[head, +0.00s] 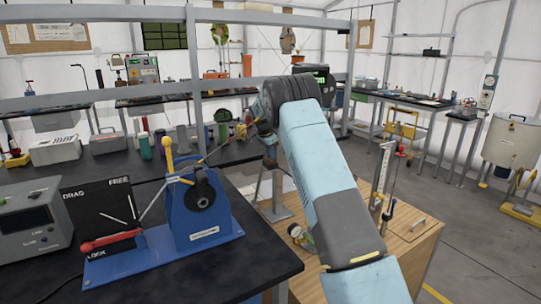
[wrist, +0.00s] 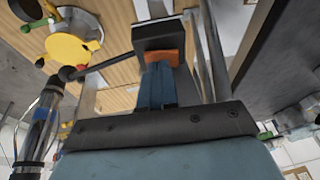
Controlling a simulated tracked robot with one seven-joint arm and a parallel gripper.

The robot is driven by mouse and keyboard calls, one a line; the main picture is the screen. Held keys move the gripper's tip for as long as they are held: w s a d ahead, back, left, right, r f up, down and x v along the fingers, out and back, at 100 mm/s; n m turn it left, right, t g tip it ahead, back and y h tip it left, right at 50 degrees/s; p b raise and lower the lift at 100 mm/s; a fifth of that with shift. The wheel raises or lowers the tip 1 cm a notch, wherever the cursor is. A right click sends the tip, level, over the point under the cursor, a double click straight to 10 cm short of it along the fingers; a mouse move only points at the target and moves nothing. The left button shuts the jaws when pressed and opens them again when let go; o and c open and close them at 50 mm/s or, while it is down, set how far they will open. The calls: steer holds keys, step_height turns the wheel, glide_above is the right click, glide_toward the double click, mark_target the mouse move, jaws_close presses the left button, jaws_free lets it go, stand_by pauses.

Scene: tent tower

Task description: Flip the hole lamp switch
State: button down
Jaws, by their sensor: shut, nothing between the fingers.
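My gripper (wrist: 158,68) shows in the wrist view with its blue-grey fingers together and nothing between them. Just beyond the fingertips is a dark block (wrist: 162,36) with an orange part (wrist: 166,56) on its near side. This may be the hole lamp switch, but its label and lever position cannot be read. The tips look close to the orange part; I cannot tell whether they touch.
A blue device (head: 200,205) with a black wheel and a red handle stands on the black bench at left. A yellow round part (wrist: 70,48) and a dark rod lie left of my fingers.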

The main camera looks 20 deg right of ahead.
steer(key=shift+r, duration=0.1)
steer(key=r, duration=0.1)
steer(key=s+r, duration=0.1)
steer(key=r, duration=0.1)
steer(key=s+r, duration=0.1)
steer(key=shift+d+r, duration=0.2)
steer(key=v, duration=0.8)
steer(key=shift+s+r, duration=0.25)
steer(key=shift+r, duration=0.1)
